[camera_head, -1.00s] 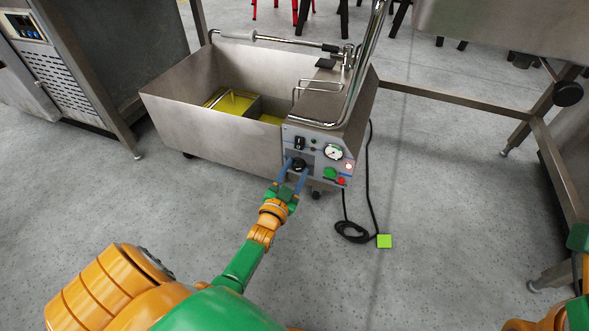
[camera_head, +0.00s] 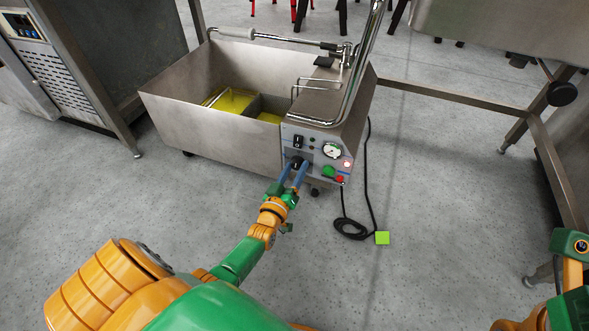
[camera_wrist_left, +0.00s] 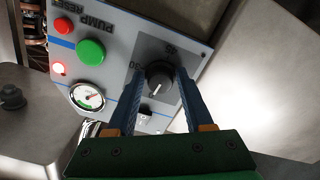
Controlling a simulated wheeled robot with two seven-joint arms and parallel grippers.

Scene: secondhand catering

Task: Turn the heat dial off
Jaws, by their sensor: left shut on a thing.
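The heat dial (camera_head: 297,163) is a black round knob low on the left of the fryer's control panel (camera_head: 317,147). It shows larger in the left wrist view (camera_wrist_left: 159,77), with a pale pointer line and markings around it. My left gripper (camera_head: 298,172) has its two blue fingers on either side of the dial. In the left wrist view the fingers (camera_wrist_left: 160,84) are shut on the dial's sides. My right arm shows only in part at the lower right; its fingers are out of view.
The panel also carries a black switch (camera_head: 297,141), a gauge (camera_head: 332,151), a green button (camera_head: 329,171), a red button (camera_head: 340,179) and a lit red lamp (camera_head: 346,163). A black cable (camera_head: 369,180) lies right of the fryer. A steel table (camera_head: 470,103) stands at right.

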